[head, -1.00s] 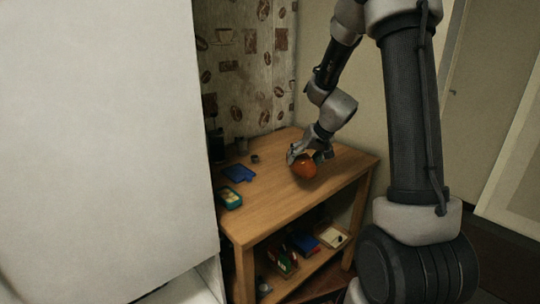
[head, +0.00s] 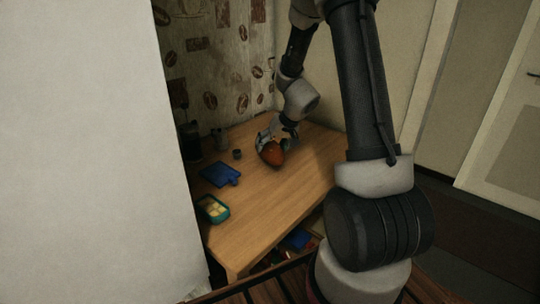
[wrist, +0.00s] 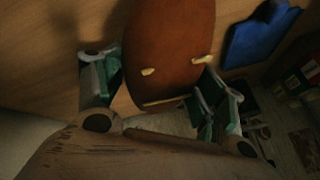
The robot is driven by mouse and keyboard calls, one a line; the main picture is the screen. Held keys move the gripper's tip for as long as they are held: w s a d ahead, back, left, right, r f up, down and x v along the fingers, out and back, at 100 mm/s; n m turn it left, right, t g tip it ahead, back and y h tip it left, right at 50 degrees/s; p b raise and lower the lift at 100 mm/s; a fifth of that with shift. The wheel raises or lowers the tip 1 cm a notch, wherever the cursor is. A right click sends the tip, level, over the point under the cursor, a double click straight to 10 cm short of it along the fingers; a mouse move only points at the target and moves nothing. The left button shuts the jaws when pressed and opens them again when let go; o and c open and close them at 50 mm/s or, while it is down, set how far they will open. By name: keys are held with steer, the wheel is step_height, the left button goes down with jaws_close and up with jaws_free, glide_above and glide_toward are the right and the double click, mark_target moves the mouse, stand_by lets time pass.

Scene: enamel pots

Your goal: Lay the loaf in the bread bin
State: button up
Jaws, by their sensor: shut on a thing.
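The loaf (head: 271,154) is a smooth, rounded, orange-brown block. My gripper (head: 272,138) is shut on it, over the back part of the wooden table. In the wrist view the loaf (wrist: 170,45) lies between the two fingers of my gripper (wrist: 158,82), with pale marks near its lower end. I cannot tell whether the loaf touches the tabletop or hangs just above it. I cannot make out a bread bin for certain in either view.
On the table (head: 270,200) are a blue board (head: 220,174), a teal box with yellow contents (head: 212,208) and a small dark cup (head: 237,154). A white panel (head: 90,150) blocks the left. A slatted wooden surface (head: 240,292) shows at the bottom.

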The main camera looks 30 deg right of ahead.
steer(key=shift+f, duration=2)
steer(key=o, duration=1.3)
steer(key=shift+f, duration=0.1)
